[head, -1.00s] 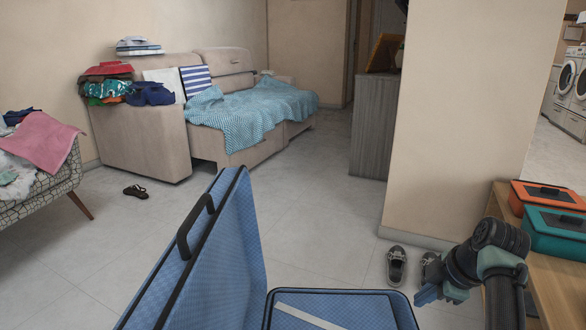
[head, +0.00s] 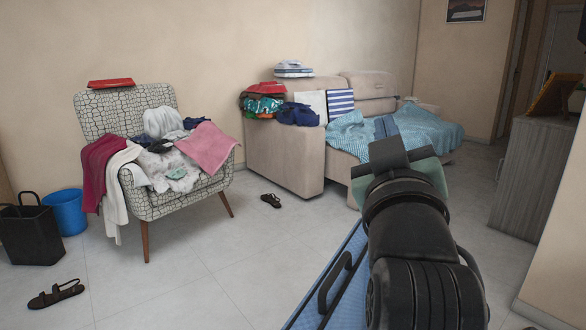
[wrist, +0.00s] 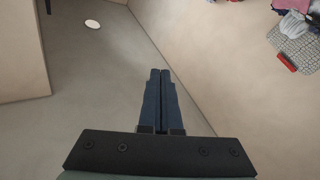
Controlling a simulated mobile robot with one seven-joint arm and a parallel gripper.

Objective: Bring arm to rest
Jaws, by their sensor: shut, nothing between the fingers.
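My arm reaches forward from the bottom right of the head view, raised in front of the sofa. My gripper (head: 386,127) is at its far end, with the fingers pointing up and away. In the wrist view my gripper (wrist: 161,73) has its two dark blue fingers side by side and shut, with nothing between them. The wrist view is turned over, with the ceiling and walls filling most of it.
A patterned armchair (head: 187,202) heaped with clothes stands left, beside a blue bucket (head: 67,211) and a black bag (head: 30,234). The sofa (head: 285,160) is behind. Sandals (head: 56,293) lie on the floor.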

